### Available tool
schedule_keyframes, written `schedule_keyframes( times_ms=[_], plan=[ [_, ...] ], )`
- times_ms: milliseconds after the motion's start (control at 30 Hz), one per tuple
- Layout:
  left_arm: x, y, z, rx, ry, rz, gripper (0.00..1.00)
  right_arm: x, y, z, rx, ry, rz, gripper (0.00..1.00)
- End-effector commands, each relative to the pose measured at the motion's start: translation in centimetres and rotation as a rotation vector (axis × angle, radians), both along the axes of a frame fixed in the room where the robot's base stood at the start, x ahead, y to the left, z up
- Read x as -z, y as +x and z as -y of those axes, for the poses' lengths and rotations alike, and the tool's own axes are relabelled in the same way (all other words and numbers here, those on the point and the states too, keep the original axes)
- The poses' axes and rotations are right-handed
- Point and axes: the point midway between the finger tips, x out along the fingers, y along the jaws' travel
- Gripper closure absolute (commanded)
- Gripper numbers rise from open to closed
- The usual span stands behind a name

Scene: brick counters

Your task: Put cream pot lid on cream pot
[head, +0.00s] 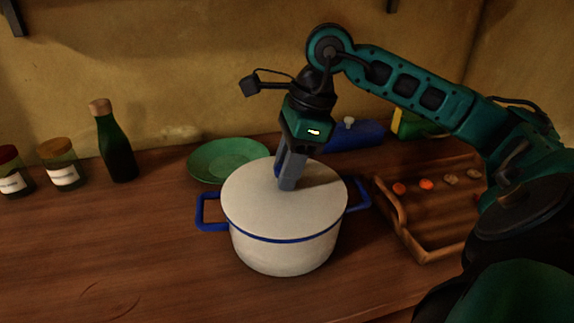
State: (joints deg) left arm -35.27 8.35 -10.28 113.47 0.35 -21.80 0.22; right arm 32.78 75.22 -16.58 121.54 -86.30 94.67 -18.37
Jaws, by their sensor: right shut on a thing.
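The cream pot (283,258) stands upright on the wooden counter, with blue handles on its left and right. The cream pot lid (255,208) lies over the pot's opening and looks level, with a blue line along the edge where it meets the pot. My right gripper (287,184) points down at the middle of the lid and is shut on it. The lid's knob is hidden by the fingers. I cannot tell whether the lid is fully seated. My left gripper is not in view.
A green plate (222,150) lies behind the pot. A wooden tray (440,256) with small round pieces is close on the right. A blue object (352,136) stands behind. A green bottle (115,150) and two jars (60,168) stand at left. The front left counter is clear.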

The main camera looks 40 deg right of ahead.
Motion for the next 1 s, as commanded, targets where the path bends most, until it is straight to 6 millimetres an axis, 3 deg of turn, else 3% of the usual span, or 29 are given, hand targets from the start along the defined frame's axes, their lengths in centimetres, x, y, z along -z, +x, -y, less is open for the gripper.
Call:
schedule_keyframes(
  times_ms=[433,467,767,933,1000],
  plan=[
    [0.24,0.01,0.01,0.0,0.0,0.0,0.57,0.16,0.02,0.01,0.0,0.0,0.001,1.0],
    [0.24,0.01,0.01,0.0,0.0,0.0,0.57,0.16,0.02,0.01,0.0,0.0,0.001,0.66],
    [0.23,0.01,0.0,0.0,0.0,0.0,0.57,0.17,0.02,0.01,0.0,-0.001,0.001,0.37],
    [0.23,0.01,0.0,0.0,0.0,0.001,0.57,0.18,0.01,0.0,0.0,0.0,0.0,0.37],
    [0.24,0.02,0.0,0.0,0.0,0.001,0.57,0.23,-0.01,0.0,0.0,0.0,-0.001,0.3]
  ],
)
